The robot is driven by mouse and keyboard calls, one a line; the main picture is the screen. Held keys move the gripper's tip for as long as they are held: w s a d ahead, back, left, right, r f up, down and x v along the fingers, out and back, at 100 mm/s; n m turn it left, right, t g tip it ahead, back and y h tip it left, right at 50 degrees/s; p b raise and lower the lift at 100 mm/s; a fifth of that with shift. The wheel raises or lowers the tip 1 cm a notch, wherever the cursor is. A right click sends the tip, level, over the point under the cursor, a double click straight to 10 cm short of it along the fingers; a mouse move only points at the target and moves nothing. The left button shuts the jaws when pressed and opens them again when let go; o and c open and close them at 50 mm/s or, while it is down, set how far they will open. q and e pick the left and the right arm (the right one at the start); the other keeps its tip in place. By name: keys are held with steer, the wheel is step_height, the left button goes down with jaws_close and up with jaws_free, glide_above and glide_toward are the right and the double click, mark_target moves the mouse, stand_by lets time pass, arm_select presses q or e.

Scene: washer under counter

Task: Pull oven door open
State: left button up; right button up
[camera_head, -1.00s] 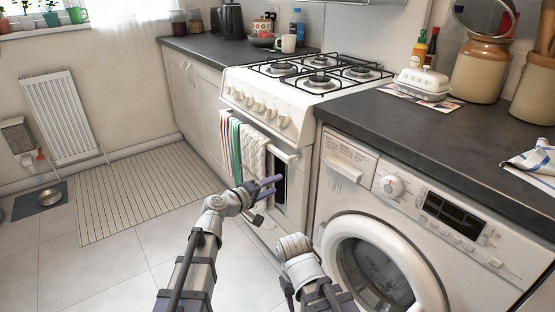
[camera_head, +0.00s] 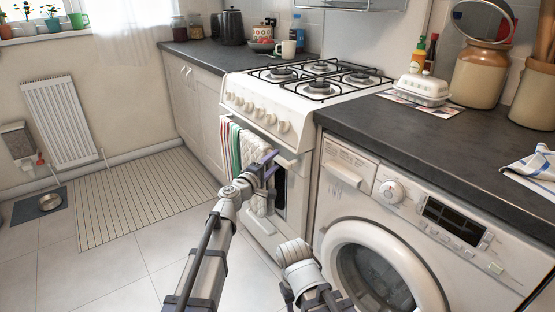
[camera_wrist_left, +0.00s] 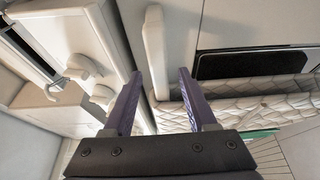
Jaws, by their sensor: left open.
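The white oven (camera_head: 262,135) stands between the cabinets and the washing machine. Its door has a dark window (camera_head: 279,190) and a white handle bar, with a striped towel (camera_head: 233,145) and a quilted cloth hanging at the front. My left gripper (camera_head: 271,161) is open at the right end of the handle, in front of the door. In the left wrist view, the white handle (camera_wrist_left: 154,50) appears between the two spread purple fingers (camera_wrist_left: 160,80). I cannot tell whether they touch it. The quilted cloth (camera_wrist_left: 245,92) lies just right of the fingers there. My right gripper is not visible.
The washing machine (camera_head: 345,185) stands close on the right under the dark counter (camera_head: 440,140). Hob knobs (camera_head: 255,110) project above the door. The tiled floor (camera_head: 120,265) left of the oven is clear, with a striped mat (camera_head: 140,195) farther back.

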arm_select(q)
steer(key=x, duration=0.3)
steer(key=shift+a, duration=0.1)
steer(key=shift+c, duration=0.4)
steer(key=shift+s, duration=0.1)
jaws_close()
stand_by(0.8)
